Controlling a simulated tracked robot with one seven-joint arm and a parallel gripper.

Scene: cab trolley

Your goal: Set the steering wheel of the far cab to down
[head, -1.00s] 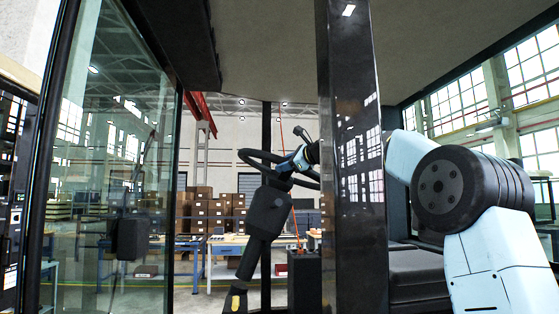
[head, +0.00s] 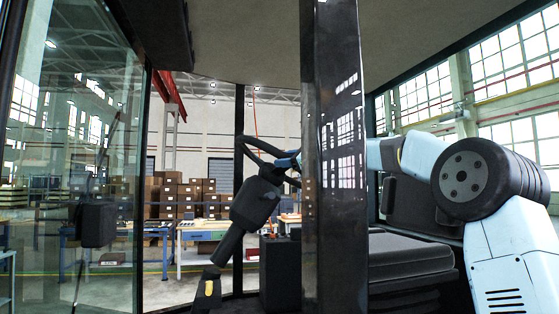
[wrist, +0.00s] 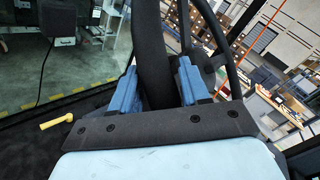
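The black steering wheel (head: 250,149) shows in the head view behind the cab's dark pillar, tilted on a slanting column (head: 254,203). A pedal-like foot with a yellow lever (head: 208,288) is at the column's base; the yellow lever also shows in the wrist view (wrist: 57,122). My gripper (wrist: 160,85) has its two blue fingers on either side of a thick black bar (wrist: 152,40), seemingly part of the wheel, with almost no gap. In the head view my gripper is at the wheel's right side, partly hidden by the pillar.
The dark pillar (head: 333,200) stands between my body and the wheel, and my arm passes behind it. A black seat (head: 405,255) is to the right. A glass door (head: 85,130) stands at left. Workbenches and boxes (head: 185,195) are far behind.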

